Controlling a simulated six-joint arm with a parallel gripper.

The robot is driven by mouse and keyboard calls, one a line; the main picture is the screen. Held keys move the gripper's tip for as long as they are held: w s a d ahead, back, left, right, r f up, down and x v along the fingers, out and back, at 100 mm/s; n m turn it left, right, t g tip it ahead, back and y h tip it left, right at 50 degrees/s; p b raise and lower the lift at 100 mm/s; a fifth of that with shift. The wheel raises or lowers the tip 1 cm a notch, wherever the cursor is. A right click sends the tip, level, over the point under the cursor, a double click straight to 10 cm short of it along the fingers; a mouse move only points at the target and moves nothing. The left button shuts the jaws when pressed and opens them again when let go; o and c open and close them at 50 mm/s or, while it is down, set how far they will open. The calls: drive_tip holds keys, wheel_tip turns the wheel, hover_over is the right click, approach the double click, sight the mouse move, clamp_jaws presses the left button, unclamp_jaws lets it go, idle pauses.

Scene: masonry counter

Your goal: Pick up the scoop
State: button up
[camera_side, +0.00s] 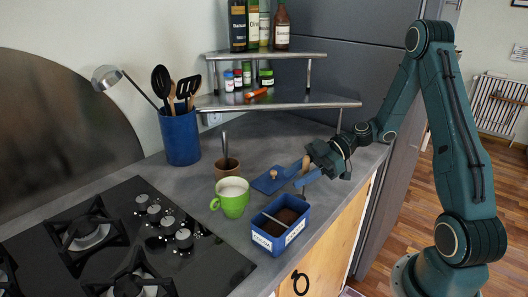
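A blue box (270,239) with lettering on its front stands near the counter's front edge. It holds dark brown contents, and a thin light bar lies across it. A slim upright piece with a wooden-looking upper part (305,164) rises above the box's back right corner; it looks like the scoop's handle, and its lower end is hard to make out. My gripper (302,174) reaches in from the right above the box, with its fingers apart on either side of this piece. I cannot tell whether they touch it.
A blue lid with a wooden knob (267,187) lies behind the box. A green mug (232,203) and a brown cup (227,170) with an upright handle stand to the left. Further left are a gas hob (190,268) and a blue utensil holder (180,138). A shelf (275,105) stands behind.

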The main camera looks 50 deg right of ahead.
clamp_jaws()
drive_tip(key=shift+r, duration=0.15)
wheel_tip(320, 180, up, 10)
idle(0.7)
drive_tip(key=shift+a, duration=0.1)
idle(0.4)
drive_tip(key=s+a+r+n+g+y, duration=0.1)
drive_tip(key=a+n+g, duration=0.3)
drive_tip(key=a, duration=0.5)
drive_tip(key=shift+s+a, duration=0.15)
drive_tip(key=shift+s, duration=0.55)
